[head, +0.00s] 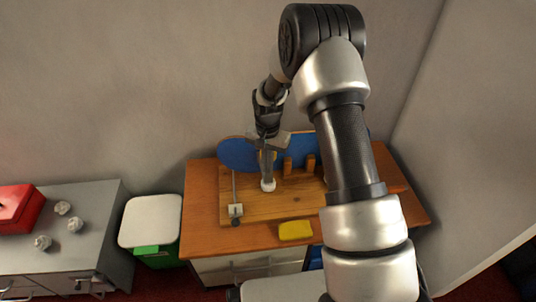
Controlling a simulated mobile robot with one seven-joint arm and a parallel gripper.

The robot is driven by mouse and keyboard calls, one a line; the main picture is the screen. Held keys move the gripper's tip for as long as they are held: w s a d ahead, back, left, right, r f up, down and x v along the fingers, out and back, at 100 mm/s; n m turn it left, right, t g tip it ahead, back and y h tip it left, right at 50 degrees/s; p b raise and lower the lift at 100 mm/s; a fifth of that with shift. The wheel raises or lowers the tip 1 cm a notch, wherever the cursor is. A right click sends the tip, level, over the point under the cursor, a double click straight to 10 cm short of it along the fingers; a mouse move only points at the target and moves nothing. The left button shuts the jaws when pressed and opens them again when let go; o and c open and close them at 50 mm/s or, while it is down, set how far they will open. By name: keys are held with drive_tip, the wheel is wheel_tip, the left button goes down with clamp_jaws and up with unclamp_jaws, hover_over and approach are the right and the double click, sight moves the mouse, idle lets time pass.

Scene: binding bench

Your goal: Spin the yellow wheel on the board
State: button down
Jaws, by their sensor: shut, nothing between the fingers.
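A wooden board (252,208) lies on the orange-brown bench. A small yellow patch (274,155), possibly the yellow wheel, shows behind my gripper, in front of a blue rounded panel (237,153). Most of it is hidden, so I cannot tell its shape. My gripper (268,140) is shut and empty, pointing down above the board, close to the yellow patch in the picture. I cannot tell whether it touches it. A grey post with a white round base (268,185) stands below the gripper.
A yellow block (295,230) lies near the bench's (200,212) front edge. Wooden pegs (288,166) and a lever with a pale base (236,210) are on the board. My arm hides the right side. A green bin (152,222) and a red box (18,208) are left.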

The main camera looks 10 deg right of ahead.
wheel_tip(320, 180, up, 9)
drive_tip(key=s+a+p, duration=0.2)
drive_tip(key=p, duration=0.4)
drive_tip(key=shift+a, duration=0.15)
idle(1.2)
drive_tip(key=shift+r, duration=0.1)
drive_tip(key=s+d+r+n+t, duration=0.15)
drive_tip(key=s+r, duration=0.35)
drive_tip(key=r, duration=0.7)
drive_tip(key=s+d+r+n+t, duration=0.1)
drive_tip(key=s+d+r, duration=0.3)
drive_tip(key=r, duration=0.8)
drive_tip(key=s+d+r+n+t, duration=0.15)
drive_tip(key=s+r, duration=0.25)
drive_tip(key=s, duration=0.5)
drive_tip(key=s+r+n+t, duration=0.2)
drive_tip(key=s+r, duration=0.2)
drive_tip(key=s, duration=0.5)
wheel_tip(320, 180, up, 21)
drive_tip(key=p, duration=2.2)
drive_tip(key=shift+s+d, duration=0.15)
